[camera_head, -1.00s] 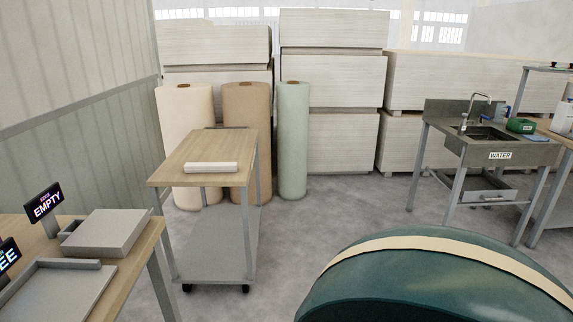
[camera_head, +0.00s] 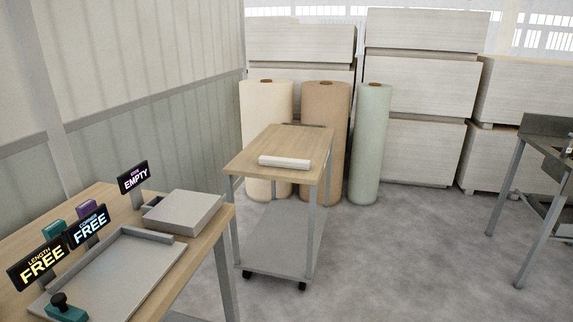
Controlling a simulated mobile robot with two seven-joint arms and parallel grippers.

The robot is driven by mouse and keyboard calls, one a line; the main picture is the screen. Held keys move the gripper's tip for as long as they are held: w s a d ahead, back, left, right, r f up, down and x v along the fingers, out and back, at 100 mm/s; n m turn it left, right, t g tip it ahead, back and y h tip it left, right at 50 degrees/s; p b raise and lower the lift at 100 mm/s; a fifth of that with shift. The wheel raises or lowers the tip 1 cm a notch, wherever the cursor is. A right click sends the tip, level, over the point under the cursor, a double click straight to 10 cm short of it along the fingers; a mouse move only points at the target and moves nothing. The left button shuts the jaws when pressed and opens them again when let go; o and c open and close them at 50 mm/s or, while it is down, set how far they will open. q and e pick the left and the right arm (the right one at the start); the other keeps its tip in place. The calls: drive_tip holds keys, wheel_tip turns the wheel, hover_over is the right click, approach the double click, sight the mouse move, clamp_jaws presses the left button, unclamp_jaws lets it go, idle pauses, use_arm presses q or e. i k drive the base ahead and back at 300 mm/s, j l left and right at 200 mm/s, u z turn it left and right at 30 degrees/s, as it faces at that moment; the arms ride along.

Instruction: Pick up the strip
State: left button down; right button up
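A pale, whitish strip-like piece (camera_head: 285,163), perhaps rolled or folded, lies on the wooden top of a wheeled cart (camera_head: 262,145) near the middle of the view. I cannot tell for certain that it is the strip. Neither of my grippers shows in the head view, so nothing is seen touching the piece.
A wooden table (camera_head: 213,222) at the lower left bears a grey tray (camera_head: 120,270), a grey box (camera_head: 184,212) and signs reading FREE and EMPTY (camera_head: 134,177). Tall rolls (camera_head: 370,145) and stacked boards (camera_head: 420,100) stand behind the cart.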

sight(281, 162)
drive_tip(key=i+l+z, duration=0.3)
drive_tip(key=i, duration=0.2)
drive_tip(key=i+l+z, duration=0.3)
drive_tip(key=i, duration=0.25)
drive_tip(key=i+z, duration=0.3)
drive_tip(key=i, duration=0.3)
drive_tip(key=i+l, duration=0.15)
drive_tip(key=i, duration=0.6)
drive_tip(key=i+l+z, duration=0.1)
drive_tip(key=i, duration=0.7)
drive_tip(key=i+u, duration=0.2)
drive_tip(key=u, duration=0.2)
drive_tip(key=i+u, duration=0.15)
drive_tip(key=u, duration=0.25)
drive_tip(key=i+l+u, duration=0.1)
drive_tip(key=u, duration=0.3)
drive_tip(key=i+l+u, duration=0.15)
drive_tip(key=u, duration=0.25)
drive_tip(key=i+l, duration=0.05)
drive_tip(key=i, duration=0.05)
